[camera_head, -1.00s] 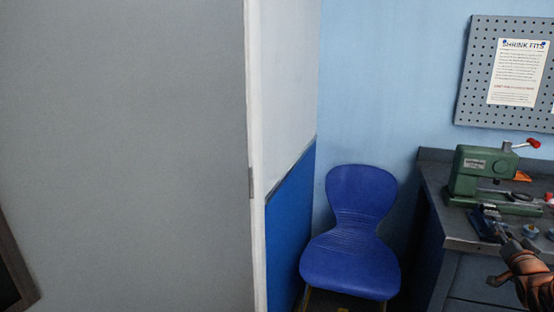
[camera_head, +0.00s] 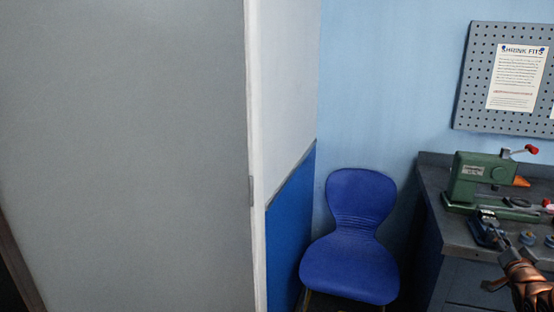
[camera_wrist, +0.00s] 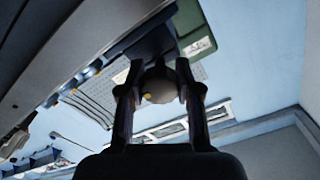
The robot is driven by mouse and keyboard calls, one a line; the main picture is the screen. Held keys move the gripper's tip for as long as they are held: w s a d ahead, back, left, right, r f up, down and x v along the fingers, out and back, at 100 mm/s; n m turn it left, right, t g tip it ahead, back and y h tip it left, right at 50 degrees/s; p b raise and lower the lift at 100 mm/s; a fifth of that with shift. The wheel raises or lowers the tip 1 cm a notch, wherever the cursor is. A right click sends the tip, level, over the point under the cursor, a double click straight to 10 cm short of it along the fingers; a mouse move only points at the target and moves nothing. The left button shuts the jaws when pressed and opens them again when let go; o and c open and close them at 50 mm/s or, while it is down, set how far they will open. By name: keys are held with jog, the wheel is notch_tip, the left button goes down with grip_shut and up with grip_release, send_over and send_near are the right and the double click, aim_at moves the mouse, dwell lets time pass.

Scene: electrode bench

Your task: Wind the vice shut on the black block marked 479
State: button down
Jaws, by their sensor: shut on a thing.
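The small blue vice (camera_head: 484,232) sits at the front edge of the bench, at the right of the head view. My gripper (camera_wrist: 160,78) is shut on a rounded grey knob, the vice handle (camera_wrist: 158,86), with one finger on each side of it. The dark body of the vice (camera_wrist: 152,42) shows just behind the knob in the wrist view. In the head view my gripper (camera_head: 512,250) reaches to the vice's near side. I cannot make out the black block marked 479 or the gap between the jaws.
A green press (camera_head: 482,180) with a red-knobbed lever stands behind the vice on the dark bench (camera_head: 436,200). Small round blue-grey pieces (camera_head: 528,238) lie to the vice's right. A blue chair (camera_head: 350,262) stands left of the bench. A pegboard (camera_head: 475,80) hangs above.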

jog(key=shift+r+m+p, duration=0.1)
jog(key=shift+m+p, duration=0.5)
jog(key=shift+p, duration=0.4)
dwell(0.4)
jog(key=c, duration=0.8)
grip_release()
jog(key=shift+c, duration=0.2)
jog(key=v, duration=0.7)
